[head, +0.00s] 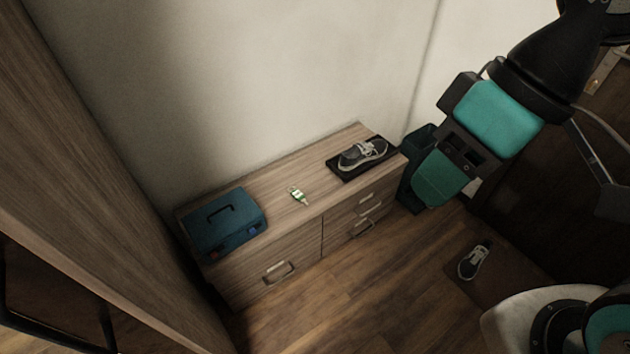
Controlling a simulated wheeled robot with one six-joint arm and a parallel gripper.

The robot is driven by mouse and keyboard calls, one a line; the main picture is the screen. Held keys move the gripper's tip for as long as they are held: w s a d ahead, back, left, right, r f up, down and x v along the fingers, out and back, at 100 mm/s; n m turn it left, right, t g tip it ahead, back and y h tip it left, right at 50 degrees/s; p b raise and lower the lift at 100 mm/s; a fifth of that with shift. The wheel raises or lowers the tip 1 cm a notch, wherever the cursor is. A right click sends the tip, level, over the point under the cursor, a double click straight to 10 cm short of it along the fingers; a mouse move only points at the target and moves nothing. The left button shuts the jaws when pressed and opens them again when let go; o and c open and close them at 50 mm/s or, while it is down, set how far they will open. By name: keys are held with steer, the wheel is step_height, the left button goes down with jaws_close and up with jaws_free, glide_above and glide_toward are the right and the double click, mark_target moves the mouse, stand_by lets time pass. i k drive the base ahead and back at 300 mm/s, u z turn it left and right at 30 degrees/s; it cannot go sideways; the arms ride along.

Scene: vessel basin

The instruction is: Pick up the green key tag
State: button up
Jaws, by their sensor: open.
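The green key tag (299,195) lies flat on the wooden cabinet top, near its middle, with a small metal-looking key end pointing to the lower right. It is between the blue toolbox and the shoe tray, touching neither. My gripper (440,178) is at the end of my arm on the right side of the head view, in front of the dark bin and well to the right of the tag. It is open and apart from the tag, and nothing shows in it. Its fingertips are hard to make out.
A blue toolbox (223,222) stands on the cabinet (265,185) at the left. A grey shoe (362,154) sits on a black tray (340,170) at the right end. A dark bin (415,142) stands beside the cabinet. Another shoe (474,261) is on a floor mat.

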mark_target(297, 194)
steer(key=u, duration=0.3)
steer(key=i, duration=1.1)
steer(key=u, duration=0.65)
